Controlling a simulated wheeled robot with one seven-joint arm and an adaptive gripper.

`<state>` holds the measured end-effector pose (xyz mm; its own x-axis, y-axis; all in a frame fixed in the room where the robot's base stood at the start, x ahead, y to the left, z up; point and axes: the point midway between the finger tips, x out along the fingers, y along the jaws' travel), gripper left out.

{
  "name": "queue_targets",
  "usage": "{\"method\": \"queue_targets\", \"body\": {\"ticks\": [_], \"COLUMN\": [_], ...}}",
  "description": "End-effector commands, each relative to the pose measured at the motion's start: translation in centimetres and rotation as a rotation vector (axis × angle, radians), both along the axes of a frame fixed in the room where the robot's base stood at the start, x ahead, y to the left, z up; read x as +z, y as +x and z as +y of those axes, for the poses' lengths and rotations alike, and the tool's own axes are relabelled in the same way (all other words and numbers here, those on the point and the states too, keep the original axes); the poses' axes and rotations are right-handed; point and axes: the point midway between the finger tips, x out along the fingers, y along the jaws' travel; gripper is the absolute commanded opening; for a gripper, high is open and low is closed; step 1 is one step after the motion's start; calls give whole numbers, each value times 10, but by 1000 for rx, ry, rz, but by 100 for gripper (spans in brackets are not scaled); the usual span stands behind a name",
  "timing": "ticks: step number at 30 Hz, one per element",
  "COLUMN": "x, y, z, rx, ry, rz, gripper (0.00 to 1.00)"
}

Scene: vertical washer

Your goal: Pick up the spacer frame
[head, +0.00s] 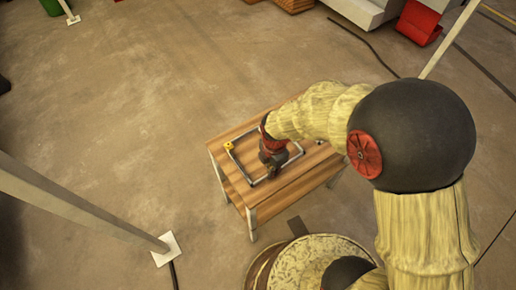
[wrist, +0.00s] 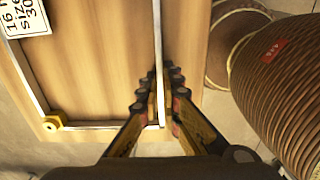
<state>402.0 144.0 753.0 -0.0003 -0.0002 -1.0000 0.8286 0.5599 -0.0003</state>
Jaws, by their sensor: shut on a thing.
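The spacer frame (head: 239,168) is a thin grey rectangular frame with a yellow corner piece, over the wooden table top (head: 222,145). In the wrist view one grey bar of the frame (wrist: 158,60) runs between the fingers of my gripper (wrist: 158,98), and the yellow corner (wrist: 53,122) is at the lower left. My gripper is shut on that bar. I cannot tell whether the frame touches the table.
A round base with a patterned top (head: 310,252) stands close to the table's front side. A pale post with a white foot (head: 165,248) is at the lower left. A white label (wrist: 22,18) shows in the wrist view. Open floor (head: 130,110) lies left of the table.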

Motion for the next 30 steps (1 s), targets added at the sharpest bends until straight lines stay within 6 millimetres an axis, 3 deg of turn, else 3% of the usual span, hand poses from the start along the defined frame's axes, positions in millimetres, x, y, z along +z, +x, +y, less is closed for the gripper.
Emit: {"method": "queue_targets", "body": {"ticks": [11, 16, 20, 30], "x": [2, 13, 34, 102], "y": [0, 1, 1, -54], "z": [0, 0, 0, -29], "rx": [0, 0, 0, -2], "ry": [1, 1, 1, 0], "rz": [-1, -2, -4, -2], "gripper": [0, 0, 0, 0]}}
